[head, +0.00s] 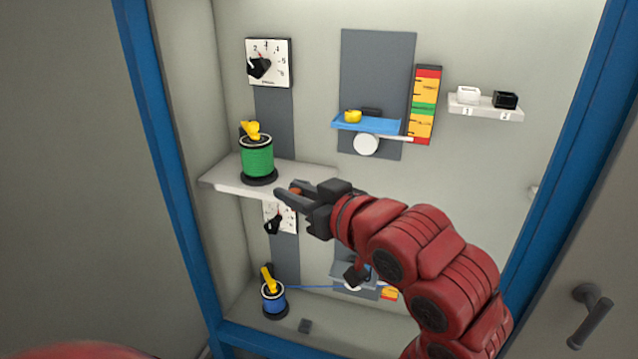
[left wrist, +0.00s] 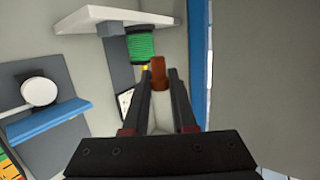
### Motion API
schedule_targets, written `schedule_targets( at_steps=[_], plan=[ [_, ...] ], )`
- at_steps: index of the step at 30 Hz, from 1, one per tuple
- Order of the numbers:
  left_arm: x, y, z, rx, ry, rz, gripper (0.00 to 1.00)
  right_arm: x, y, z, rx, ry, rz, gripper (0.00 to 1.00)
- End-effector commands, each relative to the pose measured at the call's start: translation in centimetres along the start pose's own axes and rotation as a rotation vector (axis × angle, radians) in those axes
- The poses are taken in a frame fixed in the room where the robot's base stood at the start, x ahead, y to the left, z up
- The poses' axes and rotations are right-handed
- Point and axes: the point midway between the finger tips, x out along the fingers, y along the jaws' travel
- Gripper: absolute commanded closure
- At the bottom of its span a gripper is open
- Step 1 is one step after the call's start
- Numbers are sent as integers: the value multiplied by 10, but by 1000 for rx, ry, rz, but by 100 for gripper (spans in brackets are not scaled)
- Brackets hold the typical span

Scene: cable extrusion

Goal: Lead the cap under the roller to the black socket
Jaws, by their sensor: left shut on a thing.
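My left gripper (head: 287,192) is shut on a small orange-brown cap (left wrist: 158,72), held between the fingertips in front of the upper shelf. The green spool (head: 257,156) stands on that shelf, behind and left of the gripper; it also shows in the left wrist view (left wrist: 141,45). I cannot make out a cable between spool and cap. The white upper roller (head: 366,144) is under the blue platform, right of and above the gripper; it also shows in the left wrist view (left wrist: 40,92). The black socket (head: 506,99) sits beside a white socket (head: 468,95) at upper right.
The upper shelf (head: 310,174) juts out from the back wall. A coloured scale (head: 425,105) stands right of the roller. Below, a blue spool (head: 273,297) has a blue cable running right to a partly hidden lower roller. Blue frame posts (head: 165,150) bound the cabinet.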

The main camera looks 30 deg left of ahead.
Motion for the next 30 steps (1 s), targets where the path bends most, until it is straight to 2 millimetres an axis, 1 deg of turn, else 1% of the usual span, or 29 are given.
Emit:
schedule_targets(
  at_steps=[1, 6, 9, 12, 15, 20, 30],
  plan=[
    [17, 6, 2, 5, -5, -14, 100, -8, 0, 1, 0, 0, 0, 100],
    [74, 33, -10, 6, -8, -19, 100, -23, -1, 4, 0, 0, 0, 100],
    [101, 45, -20, -4, -3, -6, 100, -29, -2, 5, 0, 0, 0, 100],
    [119, 53, -26, -7, 1, 4, 100, -33, -2, 6, 0, 0, 0, 100],
    [129, 58, -30, -11, 4, 13, 100, -34, -2, 6, 0, 0, 0, 100],
    [136, 60, -30, -14, 5, 18, 100, -34, -2, 6, 0, 0, 0, 100],
    [156, 58, -12, -12, 6, 17, 100, -32, -2, 6, 0, 0, 0, 100]
  ],
)
